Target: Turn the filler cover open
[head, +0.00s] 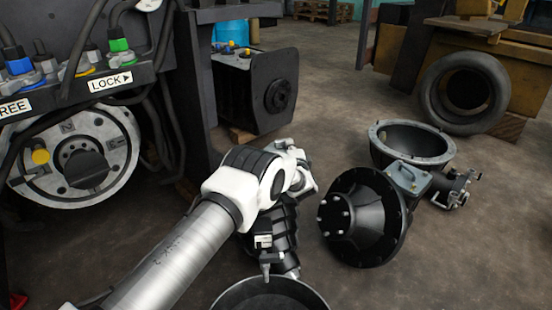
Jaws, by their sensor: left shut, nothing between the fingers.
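A round grey plate (118,160) with a black knob (87,170) at its middle is set in the dark machine at the left. It looks like the filler cover, but I cannot be sure. My right gripper is not in view.
Hoses and coloured fittings (118,46) are above the plate, by a LOCK label (110,82). A black flanged housing (365,215) and an open bowl-shaped part (445,158) lie on the floor at right. A dark round rim (312,297) is below my gripper. A tyre (435,90) stands behind.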

